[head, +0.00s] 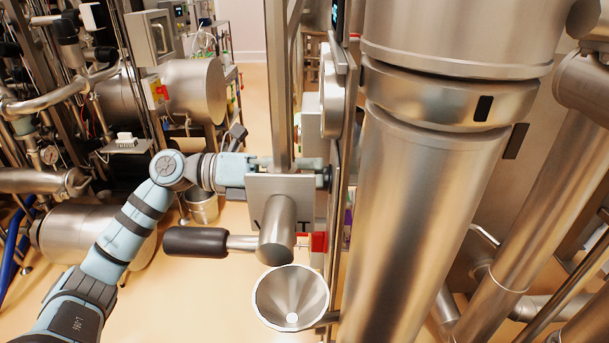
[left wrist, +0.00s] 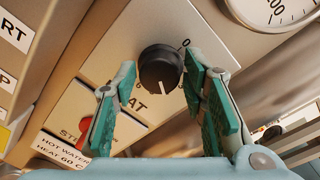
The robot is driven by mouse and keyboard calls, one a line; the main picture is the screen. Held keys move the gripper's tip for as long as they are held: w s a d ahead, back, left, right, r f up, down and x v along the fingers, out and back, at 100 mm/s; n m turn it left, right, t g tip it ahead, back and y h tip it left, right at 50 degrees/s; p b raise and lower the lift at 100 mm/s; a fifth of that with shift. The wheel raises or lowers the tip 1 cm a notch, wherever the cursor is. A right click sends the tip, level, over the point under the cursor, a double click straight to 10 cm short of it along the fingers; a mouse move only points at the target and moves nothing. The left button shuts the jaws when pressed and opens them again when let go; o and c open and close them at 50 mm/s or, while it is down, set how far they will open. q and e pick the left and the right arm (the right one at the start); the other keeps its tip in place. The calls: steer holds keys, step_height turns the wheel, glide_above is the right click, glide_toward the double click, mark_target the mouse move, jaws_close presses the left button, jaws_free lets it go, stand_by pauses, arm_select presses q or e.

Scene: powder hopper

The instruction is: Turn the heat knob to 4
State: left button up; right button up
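The heat knob (left wrist: 160,68) is round and black, on a pale metal panel (left wrist: 118,62) in the left wrist view. Its white pointer mark faces down in that picture. The word below it, ending in "AT", is partly hidden by a finger, as are some scale marks. My left gripper (left wrist: 159,66) is open, its teal fingers on either side of the knob in the picture, with gaps showing. I cannot tell whether the tips reach it in depth. In the head view my left arm reaches behind a metal plate (head: 283,187), which hides much of the gripper; the knob does not show there.
A red switch (left wrist: 85,123) on a white plate is below left of the knob. A round gauge (left wrist: 285,8) is at the upper right. In the head view, a black-handled lever (head: 196,242), a metal funnel (head: 275,292) and a large steel column (head: 410,215) stand close to the arm.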

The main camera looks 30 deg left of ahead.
arm_select(q)
steer(key=shift+o, duration=0.8)
steer(key=v, duration=0.7)
steer(key=shift+a, duration=0.2)
steer(key=shift+s, duration=0.1)
